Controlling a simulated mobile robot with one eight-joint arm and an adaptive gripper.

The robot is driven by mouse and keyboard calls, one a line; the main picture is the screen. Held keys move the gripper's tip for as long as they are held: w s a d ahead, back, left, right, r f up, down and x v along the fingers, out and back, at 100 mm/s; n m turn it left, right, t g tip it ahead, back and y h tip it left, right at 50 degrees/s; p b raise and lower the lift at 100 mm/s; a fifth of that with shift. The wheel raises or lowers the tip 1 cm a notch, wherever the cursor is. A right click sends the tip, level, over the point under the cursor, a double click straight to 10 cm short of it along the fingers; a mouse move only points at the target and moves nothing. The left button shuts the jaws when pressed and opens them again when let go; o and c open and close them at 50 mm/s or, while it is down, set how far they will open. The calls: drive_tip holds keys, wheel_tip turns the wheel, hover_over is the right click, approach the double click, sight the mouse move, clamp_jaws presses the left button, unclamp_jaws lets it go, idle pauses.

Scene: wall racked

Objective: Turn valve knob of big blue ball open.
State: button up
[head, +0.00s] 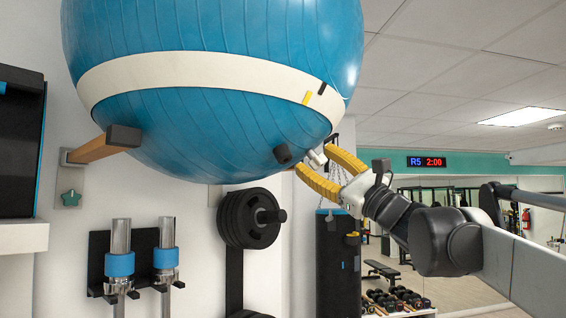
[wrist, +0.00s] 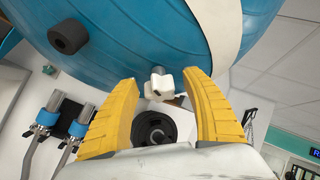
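The big blue ball (head: 215,130) with a white band fills the upper left of the head view, and its underside (wrist: 140,40) fills the top of the wrist view. A small white valve knob (head: 316,157) sticks out low on its right side. In the wrist view the knob (wrist: 163,86) shows a pale stem and rounded lobes. My gripper (head: 315,161) has yellow fingers and is open. Its fingertips (wrist: 160,80) lie on either side of the knob, with visible gaps in the wrist view. Whether the knob is turned open cannot be told.
The ball rests on wall rack arms with black ends (head: 123,136), one close by the knob (head: 282,153). Black weight plates (head: 248,218) hang on the wall below. Blue-collared bars (head: 120,264) stand lower left. A dark punching bag (head: 338,262) hangs behind my gripper.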

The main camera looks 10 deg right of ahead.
drive_tip(key=v, duration=1.2)
idle(0.3)
